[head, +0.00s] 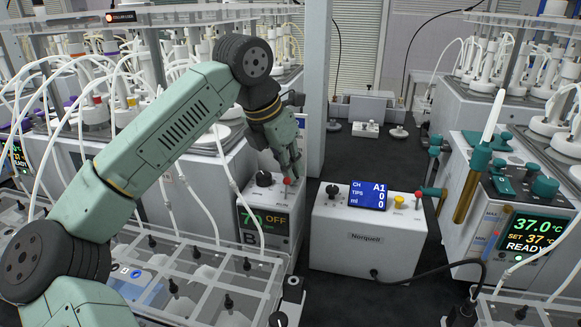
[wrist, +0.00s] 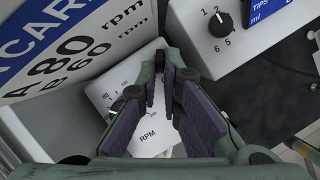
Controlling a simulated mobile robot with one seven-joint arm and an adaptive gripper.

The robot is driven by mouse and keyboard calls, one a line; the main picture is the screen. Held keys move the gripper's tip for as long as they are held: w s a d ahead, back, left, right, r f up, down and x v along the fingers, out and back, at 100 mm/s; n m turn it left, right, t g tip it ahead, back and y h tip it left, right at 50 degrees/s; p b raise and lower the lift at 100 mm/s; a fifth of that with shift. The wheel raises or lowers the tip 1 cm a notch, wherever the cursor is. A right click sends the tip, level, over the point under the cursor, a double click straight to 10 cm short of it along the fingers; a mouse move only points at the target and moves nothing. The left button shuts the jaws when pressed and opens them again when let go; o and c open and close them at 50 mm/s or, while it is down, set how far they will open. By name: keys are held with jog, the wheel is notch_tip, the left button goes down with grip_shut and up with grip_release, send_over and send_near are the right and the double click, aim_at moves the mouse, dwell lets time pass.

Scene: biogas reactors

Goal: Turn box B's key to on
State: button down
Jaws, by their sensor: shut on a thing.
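Box B (head: 252,232) is a white unit at the centre of the head view, marked B, and its display (head: 265,221) reads 70 and OFF. A black dial (head: 264,179) and a red-topped part (head: 288,181) stand on its top. My gripper (head: 290,168) reaches down over the right of that top, by the red part. In the wrist view, my gripper (wrist: 168,98) is over the white top panel (wrist: 150,140) marked RPM. It is shut on what seems to be the key, which the fingers mostly hide.
A white Norquell box (head: 365,240) with a blue screen stands close on the right. A card (wrist: 85,45) reading A 80 rpm, B 60 rpm is close behind the gripper. A clear-topped rack (head: 190,285) lies in front. Tubes hang at left.

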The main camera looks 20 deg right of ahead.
jog(key=m+g, duration=0.1)
jog(key=m, duration=0.1)
jog(key=m+g, duration=0.1)
jog(key=m, duration=0.2)
jog(key=shift+w, duration=0.4)
jog(key=shift+m+h, duration=0.3)
jog(key=shift+m, duration=0.1)
jog(key=c, duration=1.8)
grip_release()
jog(key=shift+o, duration=0.2)
